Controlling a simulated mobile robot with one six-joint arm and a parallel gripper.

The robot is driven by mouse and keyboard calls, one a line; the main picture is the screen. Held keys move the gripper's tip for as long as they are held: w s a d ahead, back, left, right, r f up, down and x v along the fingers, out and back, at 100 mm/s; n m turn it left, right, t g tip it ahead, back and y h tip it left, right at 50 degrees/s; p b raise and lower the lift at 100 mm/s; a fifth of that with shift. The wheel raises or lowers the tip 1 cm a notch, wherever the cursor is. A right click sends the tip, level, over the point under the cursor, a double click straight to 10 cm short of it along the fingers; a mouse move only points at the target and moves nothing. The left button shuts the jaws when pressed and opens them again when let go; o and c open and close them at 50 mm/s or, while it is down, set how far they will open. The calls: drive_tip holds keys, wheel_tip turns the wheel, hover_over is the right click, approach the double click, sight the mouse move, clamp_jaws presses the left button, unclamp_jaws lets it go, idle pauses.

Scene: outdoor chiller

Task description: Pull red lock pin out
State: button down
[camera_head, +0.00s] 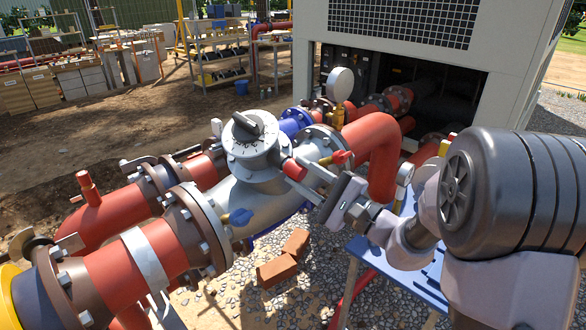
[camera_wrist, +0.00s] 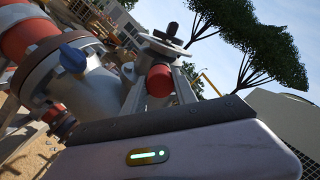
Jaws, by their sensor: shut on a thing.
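The red lock pin (camera_head: 294,169) sticks out from the side of the grey valve body (camera_head: 262,190), below the round dial with a dark handle (camera_head: 247,128). My gripper (camera_head: 305,179) reaches in from the right, with its fingers closed around the pin's red end. In the wrist view the red end of the pin (camera_wrist: 160,80) shows between the two fingers, and the valve and its handle (camera_wrist: 165,45) stand behind it. The pin's inner end and its seat in the valve are hidden.
Large red pipes (camera_head: 375,150) with bolted flanges run on both sides of the valve. A pressure gauge (camera_head: 341,82) stands behind it. A blue table (camera_head: 400,262) is under my arm. Bricks (camera_head: 277,271) lie on the gravel below.

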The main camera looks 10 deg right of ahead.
drive_tip(key=shift+s+d+f+b, duration=0.15)
drive_tip(key=shift+s+d+b, duration=0.25)
drive_tip(key=shift+b, duration=0.2)
drive_tip(key=shift+s, duration=0.1)
drive_tip(key=b+v, duration=0.3)
drive_tip(key=v, duration=0.1)
drive_tip(key=shift+f, duration=0.1)
drive_tip(key=shift+r+b+v, duration=0.2)
drive_tip(key=shift+b+v, duration=0.6)
drive_tip(key=shift+v, duration=0.3)
